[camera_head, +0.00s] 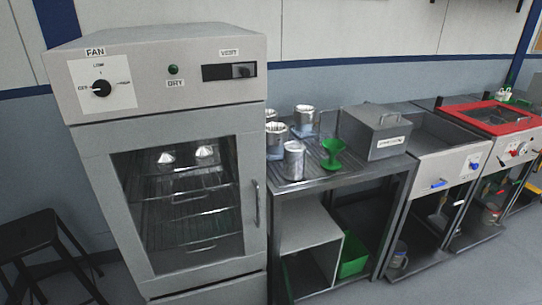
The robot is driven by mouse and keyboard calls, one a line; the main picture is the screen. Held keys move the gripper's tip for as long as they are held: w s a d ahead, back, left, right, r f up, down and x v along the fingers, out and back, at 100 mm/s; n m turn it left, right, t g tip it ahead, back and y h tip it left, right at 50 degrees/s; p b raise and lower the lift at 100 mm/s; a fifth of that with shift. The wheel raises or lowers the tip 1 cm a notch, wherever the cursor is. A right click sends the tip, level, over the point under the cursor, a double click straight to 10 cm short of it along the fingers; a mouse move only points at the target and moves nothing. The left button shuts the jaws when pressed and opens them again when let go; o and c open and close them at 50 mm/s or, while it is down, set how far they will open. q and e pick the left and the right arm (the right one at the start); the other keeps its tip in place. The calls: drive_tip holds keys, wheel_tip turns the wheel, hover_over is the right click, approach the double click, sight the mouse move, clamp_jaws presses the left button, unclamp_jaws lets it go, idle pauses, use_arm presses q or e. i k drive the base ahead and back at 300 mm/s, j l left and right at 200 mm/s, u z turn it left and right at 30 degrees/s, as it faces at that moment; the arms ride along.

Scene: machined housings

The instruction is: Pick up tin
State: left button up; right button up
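Several silver metal tins stand upright on the left part of the steel table: a front tin (293,161), one behind it to the left (276,136), one at the back right (304,121), and one at the back left, partly hidden by the oven cabinet's edge. The frame does not show which one the task means. Neither of my grippers is in view, and nothing is seen holding a tin.
A green funnel (333,154) stands right of the tins, and a grey lidded box (376,134) is beyond it. A tall oven cabinet (180,122) blocks the left side. A black stool (40,245) stands at far left. A sink unit (440,140) and red-rimmed unit (488,117) stand right.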

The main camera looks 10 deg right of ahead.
sight(295, 151)
drive_tip(key=i+l+u, duration=0.1)
drive_tip(key=l, duration=0.45)
drive_tip(key=i+l+u, duration=0.15)
drive_tip(key=l, duration=0.45)
drive_tip(key=i+l+u, duration=0.1)
drive_tip(key=l, duration=0.5)
drive_tip(key=i+l+u, duration=0.1)
drive_tip(key=l, duration=0.5)
